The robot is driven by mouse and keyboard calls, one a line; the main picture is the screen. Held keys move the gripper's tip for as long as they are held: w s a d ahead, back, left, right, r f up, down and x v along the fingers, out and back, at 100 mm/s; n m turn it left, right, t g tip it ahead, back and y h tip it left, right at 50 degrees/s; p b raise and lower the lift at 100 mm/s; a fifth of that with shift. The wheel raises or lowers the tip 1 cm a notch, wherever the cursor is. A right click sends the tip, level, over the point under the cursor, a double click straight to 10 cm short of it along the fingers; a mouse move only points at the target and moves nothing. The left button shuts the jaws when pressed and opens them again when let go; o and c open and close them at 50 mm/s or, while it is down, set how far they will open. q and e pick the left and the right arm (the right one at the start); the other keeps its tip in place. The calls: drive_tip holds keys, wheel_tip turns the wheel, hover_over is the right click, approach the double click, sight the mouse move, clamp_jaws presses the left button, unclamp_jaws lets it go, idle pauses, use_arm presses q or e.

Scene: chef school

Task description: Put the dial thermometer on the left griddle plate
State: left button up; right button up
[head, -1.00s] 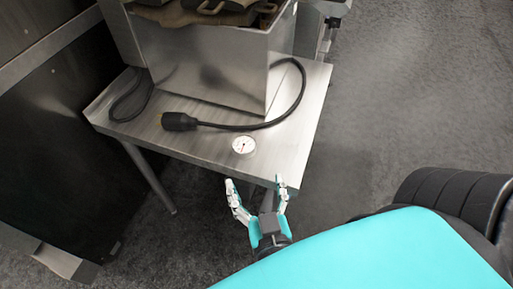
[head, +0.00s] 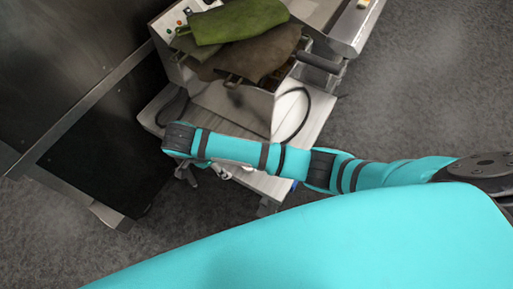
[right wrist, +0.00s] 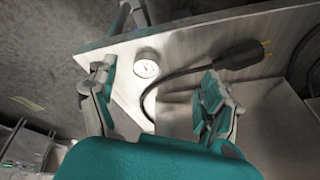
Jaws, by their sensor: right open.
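The dial thermometer (right wrist: 146,64), a small white round gauge, lies face up on the metal table near its edge, beside the black cord. My right gripper (right wrist: 158,95) is open and empty, its fingers apart, with the thermometer between and beyond them in the right wrist view. In the head view my right arm crosses the table from the right and mostly hides this gripper (head: 188,173). Part of what looks like my left gripper (head: 267,206) shows at the table's front edge; its fingers are unclear.
A dark cabinet (head: 115,140) stands at the left.

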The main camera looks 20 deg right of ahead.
wheel_tip(320, 180, up, 5)
drive_tip(key=d+m+g+p, duration=0.1)
drive_tip(key=d, duration=0.1)
drive_tip(key=shift+g+h, duration=0.4)
drive_tip(key=shift+h, duration=0.1)
drive_tip(key=b+x, duration=0.1)
drive_tip(key=x, duration=0.2)
drive_tip(key=b+x, duration=0.2)
drive_tip(key=x, duration=0.2)
drive_tip(key=w+b+x, duration=0.1)
drive_tip(key=x, duration=0.3)
drive_tip(key=shift+d+f+b, duration=0.1)
drive_tip(key=shift+d+b, duration=0.25)
drive_tip(key=shift+a+x, duration=0.2)
drive_tip(key=shift+x, duration=2.65)
drive_tip(key=shift+w+f, duration=0.1)
drive_tip(key=c, duration=1.4)
use_arm(q)
drive_tip(key=s+f, duration=0.2)
drive_tip(key=shift+s+f, duration=0.35)
